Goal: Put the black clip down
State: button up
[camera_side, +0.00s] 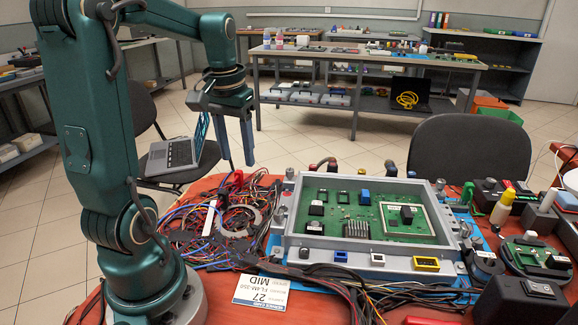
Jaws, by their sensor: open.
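My gripper (237,161) hangs with its fingers pointing down, above the tangle of wires at the left of the red table. Its two blue-grey fingers are apart, and I see nothing between them. I cannot tell which thing is the black clip. Several small black parts lie among the wires and on the green circuit board (335,225), too small to name with certainty.
A grey metal frame (350,254) surrounds the circuit board. Coloured wires (205,225) crowd its left side. A white label (262,291) lies in front. Black devices and a yellow-topped bottle (502,208) stand at right. A black chair (470,150) is behind the table.

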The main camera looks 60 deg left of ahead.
jog(key=s+d+m+t, duration=0.2)
jog(key=d+m, duration=0.1)
jog(key=d, duration=0.5)
jog(key=s+d+m+t, duration=0.2)
jog(key=d+m, duration=0.2)
jog(key=d, duration=0.5)
jog(key=shift+s+d+t+h, duration=0.3)
jog(key=shift+s+t+h, duration=0.05)
jog(key=shift+t+h, duration=0.05)
